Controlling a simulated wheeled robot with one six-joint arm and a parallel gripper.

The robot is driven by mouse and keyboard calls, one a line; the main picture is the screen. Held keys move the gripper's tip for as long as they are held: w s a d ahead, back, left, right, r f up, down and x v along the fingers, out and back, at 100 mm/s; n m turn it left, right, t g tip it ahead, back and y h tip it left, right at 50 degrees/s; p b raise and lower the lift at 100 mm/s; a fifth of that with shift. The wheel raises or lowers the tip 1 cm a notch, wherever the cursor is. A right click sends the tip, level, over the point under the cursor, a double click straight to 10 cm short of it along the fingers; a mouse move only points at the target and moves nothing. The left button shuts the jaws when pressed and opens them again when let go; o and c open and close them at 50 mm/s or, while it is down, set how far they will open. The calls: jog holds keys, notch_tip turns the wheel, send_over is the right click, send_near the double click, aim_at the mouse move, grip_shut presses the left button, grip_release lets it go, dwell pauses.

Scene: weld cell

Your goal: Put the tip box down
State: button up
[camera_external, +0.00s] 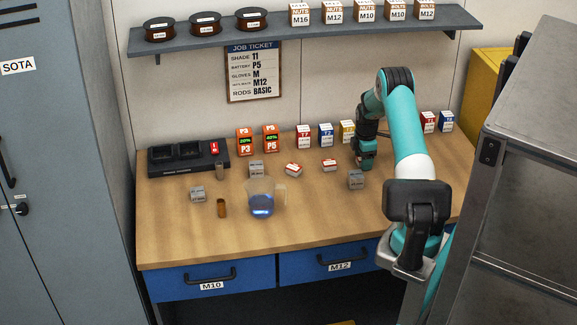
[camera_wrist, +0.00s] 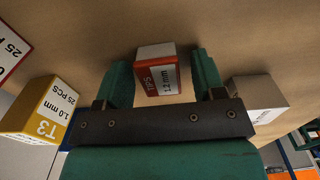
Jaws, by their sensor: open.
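The tip box (camera_wrist: 158,72), white and grey with a red band reading "TIPS" and "1.2 mm", is between my gripper's fingers in the wrist view. It appears to rest on the wooden bench. My gripper (camera_wrist: 164,78) is open, its two teal fingers on either side of the box. A gap shows at the right finger; contact at the left finger is hard to tell. In the external view my gripper (camera_external: 364,162) is low at the back of the bench (camera_external: 330,225), and the box there is mostly hidden by the fingers.
A yellow T3 box (camera_wrist: 42,108) stands close by, left in the wrist view. A grey block (camera_wrist: 262,95) is just right of my gripper. Two small red-and-white boxes (camera_external: 293,169) (camera_external: 328,165), a jug (camera_external: 262,198) and a charger (camera_external: 187,157) are on the bench. The front right is clear.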

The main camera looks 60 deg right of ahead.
notch_tip(320, 180, up, 12)
jog(key=b, duration=0.2)
jog(key=w+a+r, duration=0.3)
jog(key=a, duration=0.6)
jog(key=w+a+r, duration=0.2)
jog(key=a, duration=0.6)
jog(key=s+a+r+t+y, duration=0.1)
jog(key=s+a+r+y, duration=0.15)
jog(key=a, duration=1.45)
jog(key=s+a+r+m+g+y, duration=0.1)
jog(key=s+a+m, duration=0.1)
jog(key=s+a, duration=1.6)
jog(key=shift+s+a+r+y, duration=0.2)
jog(key=shift+s+a+y, duration=0.2)
jog(key=shift+s, duration=0.25)
notch_tip(320, 180, down, 28)
jog(key=b, duration=2.8)
